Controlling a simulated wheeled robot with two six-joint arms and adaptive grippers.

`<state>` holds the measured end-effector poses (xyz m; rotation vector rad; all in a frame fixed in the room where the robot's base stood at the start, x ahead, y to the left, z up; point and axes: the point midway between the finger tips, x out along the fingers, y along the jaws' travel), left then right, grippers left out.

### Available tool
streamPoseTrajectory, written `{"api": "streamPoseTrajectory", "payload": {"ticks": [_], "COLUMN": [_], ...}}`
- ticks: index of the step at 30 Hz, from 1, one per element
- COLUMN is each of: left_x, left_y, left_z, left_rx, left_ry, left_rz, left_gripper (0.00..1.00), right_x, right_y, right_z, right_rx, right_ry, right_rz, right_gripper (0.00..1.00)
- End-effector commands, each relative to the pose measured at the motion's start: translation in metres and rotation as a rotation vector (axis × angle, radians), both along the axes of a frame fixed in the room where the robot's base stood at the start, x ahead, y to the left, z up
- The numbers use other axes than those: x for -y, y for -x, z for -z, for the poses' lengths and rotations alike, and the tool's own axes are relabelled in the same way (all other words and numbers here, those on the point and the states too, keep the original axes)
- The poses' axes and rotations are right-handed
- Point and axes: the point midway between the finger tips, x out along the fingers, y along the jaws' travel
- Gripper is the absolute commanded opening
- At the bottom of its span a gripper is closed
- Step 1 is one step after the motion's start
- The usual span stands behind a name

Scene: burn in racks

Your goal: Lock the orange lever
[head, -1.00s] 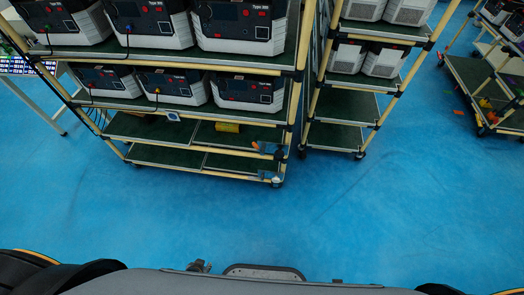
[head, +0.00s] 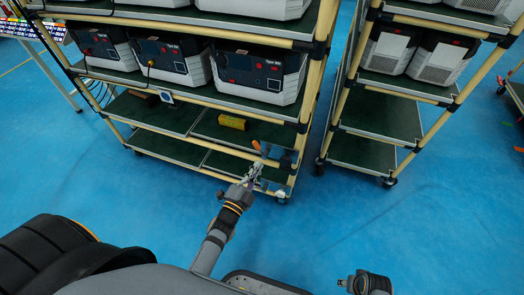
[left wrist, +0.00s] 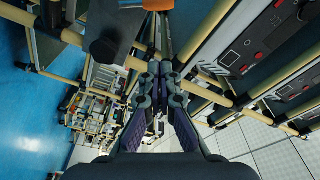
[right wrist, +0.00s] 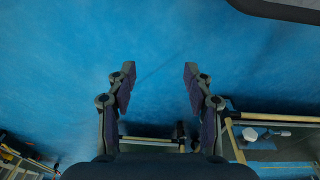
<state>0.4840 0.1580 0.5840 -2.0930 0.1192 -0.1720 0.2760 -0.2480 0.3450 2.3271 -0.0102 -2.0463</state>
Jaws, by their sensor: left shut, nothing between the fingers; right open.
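The orange lever (head: 257,146) is at the lower right corner post of the near rack, just above the lower shelf level. In the left wrist view an orange piece (left wrist: 157,5) shows at the top edge, cut off by the frame. My left gripper (head: 255,169) reaches toward that corner, just below the lever in the picture. In the left wrist view its fingertips (left wrist: 160,68) are together and empty, below the orange piece; contact cannot be made out. My right gripper (head: 368,280) is low at the front right. In the right wrist view its fingers (right wrist: 158,80) are apart and empty.
The near rack (head: 180,94) has yellow tubes and green shelves, and holds several black-and-white units (head: 258,75). A yellow object (head: 232,122) lies on a lower shelf. A second rack (head: 380,120) stands close to its right. The blue floor (head: 410,225) is clear in front.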

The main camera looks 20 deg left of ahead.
Motion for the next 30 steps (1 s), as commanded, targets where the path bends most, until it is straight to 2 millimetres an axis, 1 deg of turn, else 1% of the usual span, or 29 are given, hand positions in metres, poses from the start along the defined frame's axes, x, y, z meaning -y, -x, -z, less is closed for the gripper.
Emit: {"api": "streamPoseTrajectory", "payload": {"ticks": [5, 8, 14, 20, 21, 23, 27, 30], "left_x": [0.000, 0.002, 0.009, 0.015, 0.011, 0.001, -0.012, -0.017], "left_y": [-0.004, -0.016, -0.057, -0.100, -0.100, -0.096, -0.094, -0.093], "left_z": [0.000, -0.001, -0.004, -0.006, 0.000, 0.006, 0.012, 0.014], "left_rx": [-0.002, 0.000, 0.001, 0.000, -0.005, -0.006, -0.004, -0.003], "left_ry": [0.002, 0.003, 0.003, 0.003, -0.001, -0.002, 0.002, 0.002], "left_rz": [0.000, -0.001, -0.001, 0.000, -0.001, -0.001, -0.001, -0.002], "left_gripper": [0.00, 0.00, 0.00, 0.00, 0.00, 0.00, 0.00, 0.00], "right_x": [0.000, -0.001, -0.003, -0.008, -0.009, -0.012, -0.016, -0.017], "right_y": [0.000, -0.001, -0.005, -0.007, -0.008, -0.009, -0.009, -0.008], "right_z": [0.000, -0.002, -0.011, -0.029, -0.034, -0.045, -0.063, -0.070], "right_rx": [0.001, 0.001, 0.002, -0.002, -0.002, -0.003, -0.007, -0.009], "right_ry": [0.000, -0.001, -0.006, -0.013, -0.016, -0.020, -0.026, -0.029], "right_rz": [0.000, 0.000, -0.002, -0.005, -0.006, -0.009, -0.012, -0.014], "right_gripper": [0.52, 0.52, 0.52, 0.52, 0.52, 0.52, 0.52, 0.52]}}
